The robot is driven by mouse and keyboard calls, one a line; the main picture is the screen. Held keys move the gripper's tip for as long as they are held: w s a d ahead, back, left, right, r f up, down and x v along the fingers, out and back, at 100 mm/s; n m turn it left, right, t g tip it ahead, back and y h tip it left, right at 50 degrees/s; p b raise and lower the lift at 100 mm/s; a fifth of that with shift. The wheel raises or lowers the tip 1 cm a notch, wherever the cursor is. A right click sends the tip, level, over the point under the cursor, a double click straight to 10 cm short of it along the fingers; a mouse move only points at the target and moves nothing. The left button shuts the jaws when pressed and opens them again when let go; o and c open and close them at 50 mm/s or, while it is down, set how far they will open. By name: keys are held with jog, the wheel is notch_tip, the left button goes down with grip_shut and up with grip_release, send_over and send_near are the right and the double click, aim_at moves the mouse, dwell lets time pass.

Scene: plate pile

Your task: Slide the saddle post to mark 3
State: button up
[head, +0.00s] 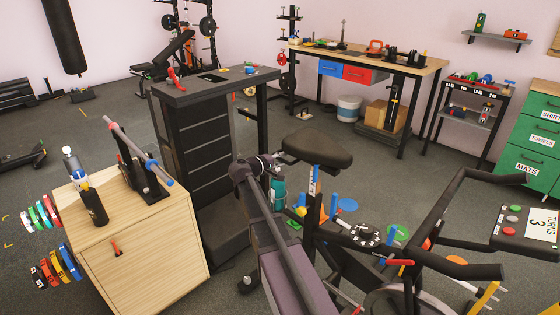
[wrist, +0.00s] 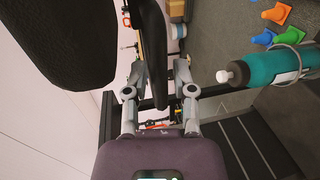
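The black saddle (head: 318,148) sits on top of the saddle post (head: 314,182), which carries a pale scale with blue; its mark numbers are too small to read. In the wrist view the saddle (wrist: 60,40) fills the upper left. My gripper (head: 262,164) is just left of and below the saddle in the head view. In the wrist view my gripper (wrist: 160,70) has its two grey fingers spread apart. A dark bar (wrist: 168,50) shows in the gap between them; I cannot tell whether it touches a finger.
A teal bottle (wrist: 258,75) in a holder is close to the right of my gripper in the wrist view. Handlebars (head: 465,225) and a console stand at the right. A dark cabinet (head: 190,135) and a wooden cabinet (head: 150,260) stand at the left.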

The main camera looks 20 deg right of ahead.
grip_shut()
jog(key=shift+f+b, duration=0.55)
grip_release()
jog(key=shift+r, duration=0.25)
